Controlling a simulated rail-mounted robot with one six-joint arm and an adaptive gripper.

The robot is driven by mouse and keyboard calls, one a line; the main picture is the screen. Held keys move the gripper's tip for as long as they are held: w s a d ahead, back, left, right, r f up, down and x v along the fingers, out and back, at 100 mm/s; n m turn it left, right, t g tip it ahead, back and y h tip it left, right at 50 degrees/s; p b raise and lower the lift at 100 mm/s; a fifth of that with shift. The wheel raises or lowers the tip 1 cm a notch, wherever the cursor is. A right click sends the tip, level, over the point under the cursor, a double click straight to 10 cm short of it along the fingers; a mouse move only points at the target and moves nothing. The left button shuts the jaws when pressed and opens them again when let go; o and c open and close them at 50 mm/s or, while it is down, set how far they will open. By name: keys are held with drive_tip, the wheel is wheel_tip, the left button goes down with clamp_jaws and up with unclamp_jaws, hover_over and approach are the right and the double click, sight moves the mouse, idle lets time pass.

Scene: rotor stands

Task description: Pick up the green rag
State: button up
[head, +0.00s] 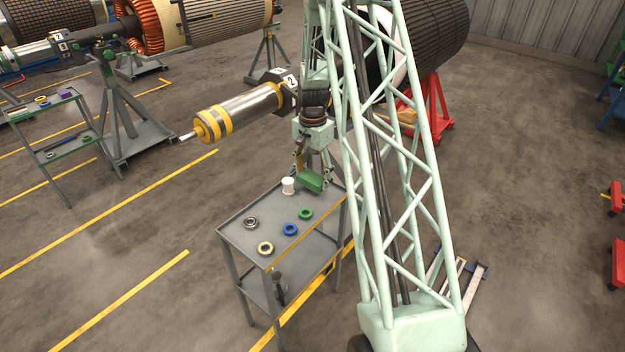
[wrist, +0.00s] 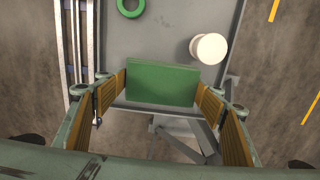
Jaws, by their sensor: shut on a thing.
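The green rag (head: 311,181) is a folded block-like bundle at the far edge of the small grey cart's top. My gripper (head: 313,172) comes down over it from above. In the wrist view the rag (wrist: 162,84) sits between the two yellow-padded fingers of my gripper (wrist: 163,90), and the fingers are shut on it. The rag overlaps the edge of the cart top in that view. I cannot tell whether it rests on the cart or hangs just above it.
The grey cart (head: 240,234) also holds a white cup-like roll (head: 288,186), a green ring (head: 305,214), a blue ring (head: 290,229), a yellow ring (head: 265,248) and a dark ring (head: 251,223). A rotor shaft (head: 240,108) extends behind the cart. A second cart (head: 58,150) stands at left.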

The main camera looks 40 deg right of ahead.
drive_tip(key=s+a+r+p, duration=0.1)
drive_tip(key=s+a, duration=0.6)
drive_tip(key=s, duration=0.7)
drive_tip(key=shift+a+r, duration=0.15)
drive_tip(key=shift+o, duration=0.4)
drive_tip(key=shift+w+a, duration=0.1)
drive_tip(key=shift+w, duration=0.05)
drive_tip(key=shift+w+a+n, duration=0.3)
drive_tip(key=shift+w+a, duration=0.15)
drive_tip(key=w+a+n, duration=0.2)
drive_tip(key=w+a, duration=0.1)
drive_tip(key=a, duration=0.2)
drive_tip(key=w+a+n, duration=0.3)
drive_tip(key=w+a, duration=0.1)
drive_tip(key=a, duration=0.1)
drive_tip(key=w+a+n, duration=0.3)
drive_tip(key=a, duration=0.2)
drive_tip(key=shift+w+a, duration=0.25)
drive_tip(key=shift+a, duration=0.05)
drive_tip(key=w+a+n, duration=0.2)
drive_tip(key=a+n, duration=0.1)
drive_tip(key=a, duration=0.5)
drive_tip(key=w+a+n, duration=0.3)
drive_tip(key=a+n, duration=0.1)
drive_tip(key=a, duration=0.4)
drive_tip(key=shift+a+n, duration=0.3)
drive_tip(key=shift+a, duration=0.1)
drive_tip(key=shift+w+a+r, duration=0.1)
drive_tip(key=shift+a, duration=0.15)
